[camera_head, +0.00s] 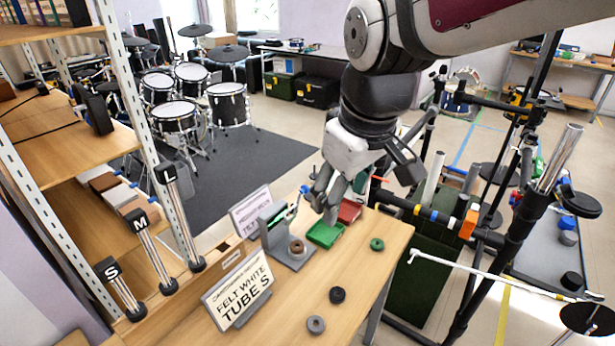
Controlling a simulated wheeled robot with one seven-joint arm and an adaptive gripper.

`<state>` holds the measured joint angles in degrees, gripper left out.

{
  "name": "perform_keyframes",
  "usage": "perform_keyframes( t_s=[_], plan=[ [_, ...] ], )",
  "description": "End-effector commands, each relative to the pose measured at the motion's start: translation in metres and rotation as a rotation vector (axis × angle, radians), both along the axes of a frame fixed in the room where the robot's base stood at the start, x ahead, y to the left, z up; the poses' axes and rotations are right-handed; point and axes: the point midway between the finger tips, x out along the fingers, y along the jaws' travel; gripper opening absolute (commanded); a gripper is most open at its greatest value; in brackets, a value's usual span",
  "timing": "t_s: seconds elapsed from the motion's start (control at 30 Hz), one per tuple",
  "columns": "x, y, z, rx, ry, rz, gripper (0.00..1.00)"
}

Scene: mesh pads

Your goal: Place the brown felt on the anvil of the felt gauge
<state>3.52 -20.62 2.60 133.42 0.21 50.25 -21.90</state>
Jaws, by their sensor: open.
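The brown felt (297,246) is a small ring lying at the front of the grey felt gauge (274,232). It appears to rest on the gauge's low anvil, though its exact seating is too small to tell. The gauge stands on the wooden table beside the signs. My gripper (322,207) points down just behind and to the right of the brown felt, above the green tray (325,235). It is open, apart from the felt, and I see nothing held in it. It hides part of the area behind the gauge.
A red tray (350,211) sits behind the green one. A green ring (377,244), a black ring (337,295) and a grey ring (316,324) lie on the table. A "FELT WHITE TUBE S" sign (238,290) stands at the left.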

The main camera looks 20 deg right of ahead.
Motion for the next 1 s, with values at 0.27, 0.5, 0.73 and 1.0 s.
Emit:
perform_keyframes(
  t_s=[0.27,0.5,0.73,1.0],
  plan=[
    [-0.076,0.001,0.008,0.09,-0.088,-0.247,0.53],
    [-0.1,0.001,0.004,0.13,-0.114,-0.335,0.53],
    [-0.101,0.001,0.003,0.133,-0.114,-0.339,0.53],
    [-0.1,0.001,0.004,0.131,-0.114,-0.338,0.33]
  ],
)
